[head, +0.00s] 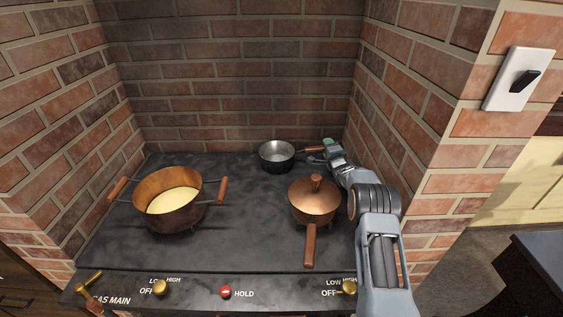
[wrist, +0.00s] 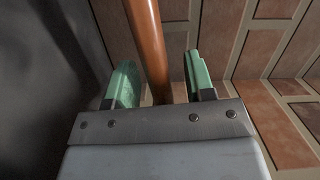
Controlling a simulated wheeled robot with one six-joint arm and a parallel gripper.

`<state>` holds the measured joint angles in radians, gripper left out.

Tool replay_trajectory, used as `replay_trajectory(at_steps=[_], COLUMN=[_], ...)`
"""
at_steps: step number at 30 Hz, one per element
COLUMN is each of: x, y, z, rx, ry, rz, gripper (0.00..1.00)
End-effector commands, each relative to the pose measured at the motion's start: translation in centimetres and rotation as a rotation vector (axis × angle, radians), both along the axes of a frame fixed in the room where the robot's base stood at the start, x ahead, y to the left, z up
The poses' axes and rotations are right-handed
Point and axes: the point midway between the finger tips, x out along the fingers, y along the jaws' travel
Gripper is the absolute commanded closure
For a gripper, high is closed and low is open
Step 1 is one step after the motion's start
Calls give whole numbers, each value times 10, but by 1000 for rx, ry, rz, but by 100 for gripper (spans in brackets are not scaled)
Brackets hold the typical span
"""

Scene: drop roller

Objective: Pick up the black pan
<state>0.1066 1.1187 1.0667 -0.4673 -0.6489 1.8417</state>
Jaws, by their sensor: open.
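The black pan (head: 277,158) stands upright on the back right of the dark stove top in the head view. It has a grey interior and a brown handle that reaches right toward my gripper (head: 328,146). In the wrist view the brown handle (wrist: 149,45) passes between the two green fingertips of my gripper (wrist: 160,82). The fingers are open, with a gap on both sides of the handle. The pan's body is out of the wrist view.
A lidded copper pan (head: 313,200) stands in front of the black pan, close to my arm. A two-handled pot (head: 170,200) with pale contents stands at left. Brick walls (head: 240,80) enclose the back and sides. Knobs (head: 160,287) line the front edge. The stove's middle (head: 245,215) is clear.

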Motion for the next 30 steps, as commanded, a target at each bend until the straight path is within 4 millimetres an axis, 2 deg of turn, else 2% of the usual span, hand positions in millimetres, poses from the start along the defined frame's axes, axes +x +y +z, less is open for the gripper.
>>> replay_trajectory(at_steps=[2, 16, 30], x=[0, 0, 0], y=[0, 0, 0], z=[0, 0, 3], rx=[0, 0, 4], ry=[0, -1, -5], rz=[0, 0, -1], gripper=[56, 100, 100])
